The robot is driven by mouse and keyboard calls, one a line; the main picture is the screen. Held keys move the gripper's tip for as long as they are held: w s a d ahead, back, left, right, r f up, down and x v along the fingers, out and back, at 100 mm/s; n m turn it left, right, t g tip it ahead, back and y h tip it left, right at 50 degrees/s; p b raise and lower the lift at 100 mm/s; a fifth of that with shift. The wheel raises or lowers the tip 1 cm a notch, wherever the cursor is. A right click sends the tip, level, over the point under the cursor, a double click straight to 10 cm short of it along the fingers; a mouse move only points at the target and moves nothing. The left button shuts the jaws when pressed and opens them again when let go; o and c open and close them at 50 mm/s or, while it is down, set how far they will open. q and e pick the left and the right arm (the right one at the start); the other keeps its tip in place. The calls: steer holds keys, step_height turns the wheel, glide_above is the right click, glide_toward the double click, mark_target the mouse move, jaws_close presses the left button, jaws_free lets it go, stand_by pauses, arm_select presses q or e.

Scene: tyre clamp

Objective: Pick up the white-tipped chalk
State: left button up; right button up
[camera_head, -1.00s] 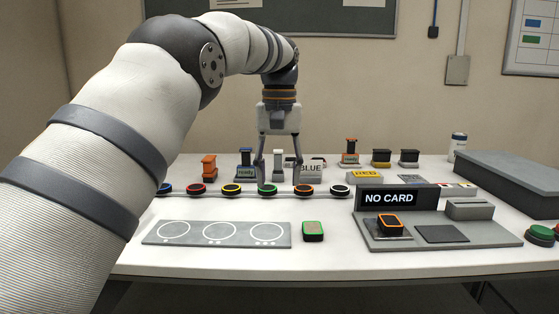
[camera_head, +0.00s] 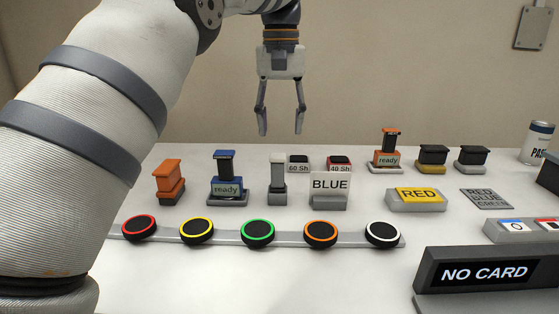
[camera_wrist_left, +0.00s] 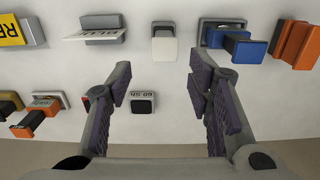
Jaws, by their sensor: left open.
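My left gripper (camera_head: 281,122) is open and empty, pointing down above the back row of items. In the left wrist view its fingers (camera_wrist_left: 160,82) are spread wide. Roughly below it stands a small upright grey piece with a white top (camera_head: 278,172). This is the only white-topped upright piece I see, but I cannot tell surely that it is the chalk. In the left wrist view the white piece (camera_wrist_left: 164,48) lies ahead of the gap between the fingers, apart from them. My right gripper is not in view.
A blue-topped "ready" piece (camera_head: 225,175) stands left of the white one and the BLUE sign (camera_head: 329,187) right of it. Two small blocks, one marked 60 Sh (camera_head: 299,163), stand behind. A row of ringed buttons (camera_head: 258,232) lies in front.

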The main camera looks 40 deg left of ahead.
mark_target(278, 173)
arm_select(q)
steer(key=shift+f, duration=0.15)
steer(key=f, duration=0.7)
steer(key=f+p, duration=0.1)
steer(key=f, duration=0.3)
steer(key=shift+s+a+f, duration=0.15)
steer(key=shift+s+f, duration=0.05)
steer(key=shift+s, duration=0.1)
jaws_close()
